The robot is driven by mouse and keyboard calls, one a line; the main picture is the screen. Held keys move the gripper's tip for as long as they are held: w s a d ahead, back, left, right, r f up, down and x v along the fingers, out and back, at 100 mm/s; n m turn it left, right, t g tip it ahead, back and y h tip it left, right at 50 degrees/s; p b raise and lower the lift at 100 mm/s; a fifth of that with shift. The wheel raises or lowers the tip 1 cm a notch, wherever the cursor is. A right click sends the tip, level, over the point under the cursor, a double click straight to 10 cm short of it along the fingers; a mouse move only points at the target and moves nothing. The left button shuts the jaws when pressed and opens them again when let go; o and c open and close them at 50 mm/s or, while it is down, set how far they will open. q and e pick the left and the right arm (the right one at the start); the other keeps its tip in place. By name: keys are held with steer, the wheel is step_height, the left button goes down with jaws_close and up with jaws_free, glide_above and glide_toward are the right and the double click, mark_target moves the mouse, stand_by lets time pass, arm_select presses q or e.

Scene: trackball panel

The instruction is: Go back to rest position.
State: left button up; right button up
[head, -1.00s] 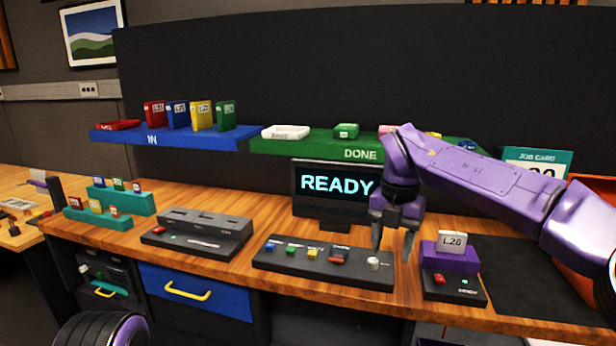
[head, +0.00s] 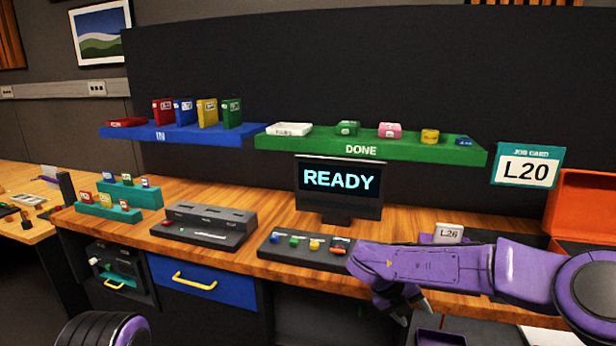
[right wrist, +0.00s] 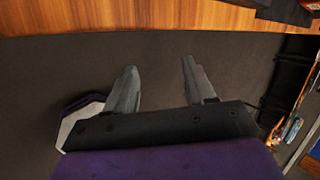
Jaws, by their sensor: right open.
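My right gripper (head: 408,312) is low in front of the desk's front edge in the head view, pointing down. In the right wrist view its two fingers (right wrist: 162,88) are spread apart with nothing between them, over the dark floor. My purple right arm crosses the right part of the desk and hides part of the button panel (head: 284,252). My left gripper does not show.
The wooden desk (head: 400,220) holds a READY screen (head: 338,182), a grey slotted unit (head: 205,228) and a block marked L26 (head: 449,232). An orange bin (head: 585,195) stands at the right. A dark purple container (head: 440,337) is below the gripper's right side.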

steer(key=s+d+f+n+t, duration=0.3)
steer(key=s+f+n, duration=0.4)
steer(key=f+n, duration=0.3)
steer(key=s+d+f+n+t, duration=0.25)
steer(key=s+f+n, duration=0.55)
steer(key=f, duration=0.5)
steer(key=s+f+n+g+y, duration=0.1)
steer(key=s+n, duration=0.4)
steer(key=s, duration=0.5)
steer(key=s+d+f+n+g+y, duration=0.1)
steer(key=s+f+n+g+y, duration=0.1)
steer(key=s+n, duration=0.4)
steer(key=s+f+y, duration=0.1)
steer(key=s+f, duration=0.1)
steer(key=s, duration=0.3)
steer(key=shift+s+d+f+n, duration=0.2)
steer(key=shift+d+f+n, duration=0.05)
steer(key=shift+d+n, duration=0.05)
steer(key=shift+g, duration=0.25)
